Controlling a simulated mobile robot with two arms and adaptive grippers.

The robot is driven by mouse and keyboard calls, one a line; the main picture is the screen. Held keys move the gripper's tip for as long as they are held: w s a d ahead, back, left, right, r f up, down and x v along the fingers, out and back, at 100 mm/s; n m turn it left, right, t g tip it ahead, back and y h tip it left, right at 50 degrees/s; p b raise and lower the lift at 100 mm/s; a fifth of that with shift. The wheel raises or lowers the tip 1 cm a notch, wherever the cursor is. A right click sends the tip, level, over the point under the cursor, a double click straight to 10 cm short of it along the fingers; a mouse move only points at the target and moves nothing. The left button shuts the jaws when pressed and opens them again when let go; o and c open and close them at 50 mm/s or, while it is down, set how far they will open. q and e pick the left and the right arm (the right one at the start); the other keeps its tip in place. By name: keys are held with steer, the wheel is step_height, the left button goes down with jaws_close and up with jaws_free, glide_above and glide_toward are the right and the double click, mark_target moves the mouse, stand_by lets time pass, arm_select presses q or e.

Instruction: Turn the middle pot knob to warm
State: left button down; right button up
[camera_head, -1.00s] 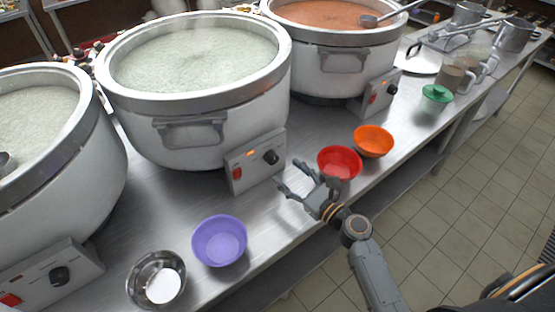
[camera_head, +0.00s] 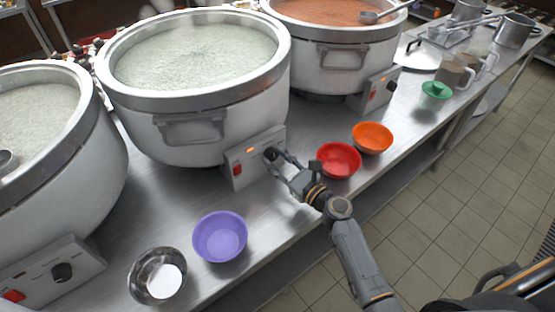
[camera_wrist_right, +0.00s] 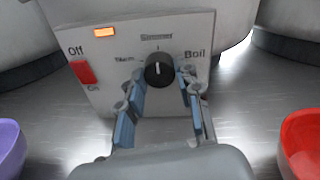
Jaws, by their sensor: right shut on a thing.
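The middle pot (camera_head: 197,95) is a large white stockpot of pale green congee. Its control box (camera_head: 240,170) faces the counter's front edge. The black knob (camera_wrist_right: 159,68) sits between the Warm label on the left, Simmer above and Boil on the right; its white mark points up toward Simmer. A red switch (camera_wrist_right: 84,72) is at the left, under a lit orange lamp (camera_wrist_right: 105,32). My right gripper (camera_head: 277,158) is at the box, its fingers shut on the knob from both sides in the wrist view. My left gripper is not in view.
A red bowl (camera_head: 339,160) stands close to the right of my right gripper, with an orange bowl (camera_head: 372,138) beyond. A purple bowl (camera_head: 220,237) and a steel bowl (camera_head: 145,282) stand at the front left. Other pots stand on either side.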

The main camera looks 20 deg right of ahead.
steer(key=shift+n, duration=0.3)
steer(key=n+b, duration=0.1)
steer(key=n, duration=0.1)
steer(key=shift+n+b, duration=0.3)
steer(key=shift+b, duration=0.05)
steer(key=n+b, duration=0.1)
steer(key=n, duration=0.2)
steer(key=shift+n, duration=0.4)
steer(key=n+b, duration=0.1)
steer(key=n, duration=0.2)
steer(key=shift+r, duration=0.1)
steer(key=shift+n+h, duration=0.3)
steer(key=shift+n, duration=1.5)
steer(key=o, duration=1.2)
steer(key=shift+c, duration=0.2)
steer(key=shift+s, duration=0.1)
